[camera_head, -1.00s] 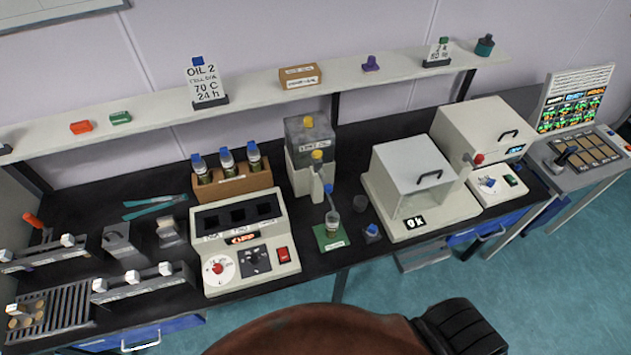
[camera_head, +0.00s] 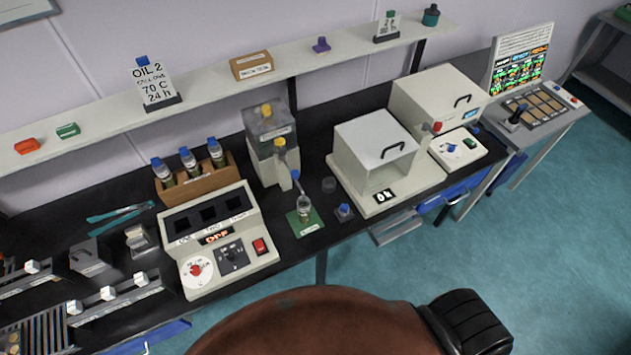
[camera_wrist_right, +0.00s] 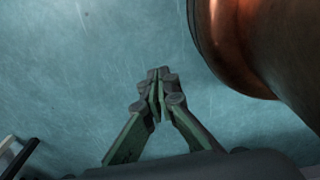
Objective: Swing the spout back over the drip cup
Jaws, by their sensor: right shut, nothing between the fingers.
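My right gripper (camera_wrist_right: 158,76) is shut and empty over the bare floor in the right wrist view. My left gripper is in neither view.
A small block with a blue knob (camera_head: 344,211) stands right of the pad. A white chamber (camera_head: 375,155) is further right. A control box (camera_head: 221,240) and a wooden rack of bottles (camera_head: 195,185) are at the left. Open floor (camera_head: 500,260) lies front right.

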